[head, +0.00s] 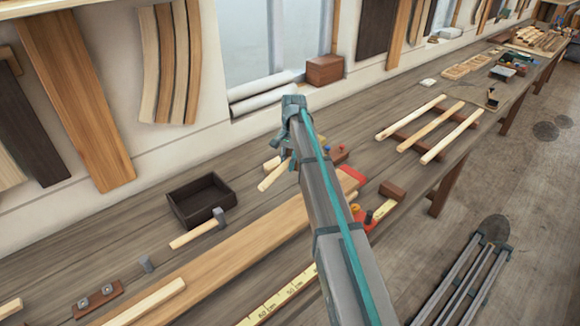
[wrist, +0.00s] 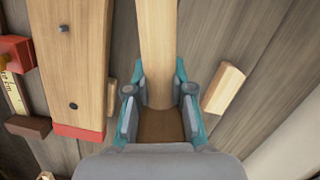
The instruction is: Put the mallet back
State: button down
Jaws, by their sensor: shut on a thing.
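My gripper (wrist: 160,108) is shut on a wooden thing that I take to be the mallet (wrist: 158,45). A broad pale wooden length runs from the jaws to the top edge of the wrist view, and a brown part (wrist: 160,125) sits between the fingers. In the head view my gripper (head: 286,148) is over the far side of the bench, partly hidden by my arm. A pale wooden length (head: 271,180) shows below it there. I cannot tell whether it touches the bench.
A pale wood block (wrist: 223,90) lies right of the jaws. A red-ended plank (wrist: 72,60) lies to the left. On the bench (head: 170,262) stand an open dark tray (head: 184,210) and a hammer (head: 193,235). Pale strips (head: 430,130) lie to the right.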

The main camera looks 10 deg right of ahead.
jog(key=shift+f+b, duration=2.15)
jog(key=shift+f, duration=1.8)
jog(key=shift+f, duration=0.5)
jog(key=c, duration=0.9)
grip_release()
jog(key=shift+c, duration=0.2)
jog(key=shift+r+p, duration=2.15)
jog(key=shift+r, duration=1.95)
jog(key=shift+s+f, duration=0.1)
jog(key=shift+s, duration=0.05)
